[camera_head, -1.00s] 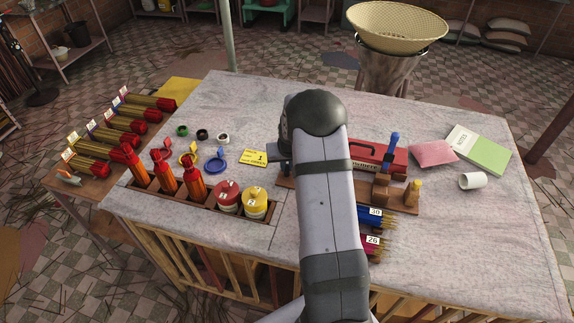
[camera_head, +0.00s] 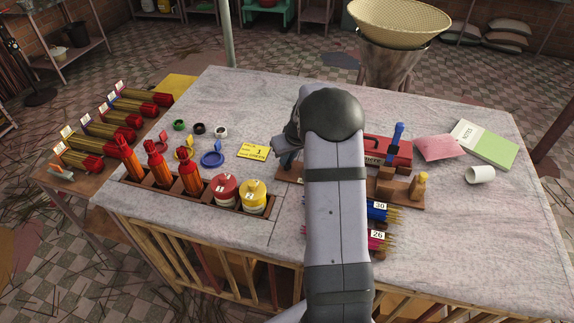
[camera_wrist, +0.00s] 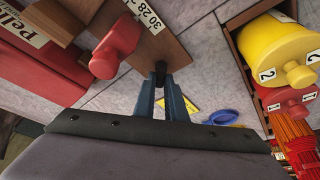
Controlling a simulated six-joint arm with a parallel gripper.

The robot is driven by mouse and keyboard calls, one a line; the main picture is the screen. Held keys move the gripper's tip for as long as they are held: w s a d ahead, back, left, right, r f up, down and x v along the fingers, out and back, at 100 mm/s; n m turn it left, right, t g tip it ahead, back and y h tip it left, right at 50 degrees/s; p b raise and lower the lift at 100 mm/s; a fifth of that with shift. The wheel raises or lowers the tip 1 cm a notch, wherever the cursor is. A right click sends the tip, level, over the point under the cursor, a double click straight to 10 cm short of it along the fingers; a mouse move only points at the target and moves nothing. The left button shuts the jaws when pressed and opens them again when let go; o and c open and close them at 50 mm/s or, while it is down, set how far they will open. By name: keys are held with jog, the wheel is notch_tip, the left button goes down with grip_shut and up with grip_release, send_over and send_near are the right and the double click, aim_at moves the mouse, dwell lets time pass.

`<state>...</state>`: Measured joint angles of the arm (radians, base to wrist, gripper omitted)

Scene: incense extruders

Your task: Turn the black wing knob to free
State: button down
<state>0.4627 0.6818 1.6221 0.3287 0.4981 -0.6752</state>
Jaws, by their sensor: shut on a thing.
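In the wrist view, the black wing knob (camera_wrist: 160,69) sits at the end of a brown wooden board (camera_wrist: 178,42). The fingers of my gripper (camera_wrist: 161,84) are closed around it, so only its dark top part shows. A white strip with numbers (camera_wrist: 147,14) lies on the board beyond the knob. My gripper (camera_head: 288,157) is partly hidden by my wrist there, and the knob cannot be seen.
A red box (camera_head: 392,152) and a blue-handled upright (camera_head: 396,143) stand beside the board. Blue (camera_head: 381,211) and magenta (camera_head: 378,240) stick bundles lie in front. Red (camera_head: 225,188) and yellow (camera_head: 254,196) jars stand left, near a yellow card (camera_head: 255,152). The right front table is clear.

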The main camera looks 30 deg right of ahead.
jog(key=n+b, duration=0.1)
jog(key=b, duration=0.1)
jog(key=shift+d+f+n+y+b, duration=0.15)
jog(key=shift+f+n+y+b, duration=0.15)
jog(key=shift+f+n+b, duration=0.1)
jog(key=n+b, duration=0.1)
jog(key=n+y+b, duration=0.1)
jog(key=shift+r+n, duration=0.25)
jog(key=shift+n, duration=0.15)
jog(key=n+y, duration=0.1)
jog(key=n, duration=0.1)
jog(key=n+g+b, duration=0.1)
jog(key=n, duration=0.1)
jog(key=shift+r+n+y, duration=0.2)
jog(key=shift+n+y, duration=0.2)
jog(key=c, duration=1.8)
grip_release()
jog(key=shift+r, duration=0.1)
jog(key=b+v, duration=0.1)
jog(key=v, duration=0.6)
jog(key=shift+r, duration=0.1)
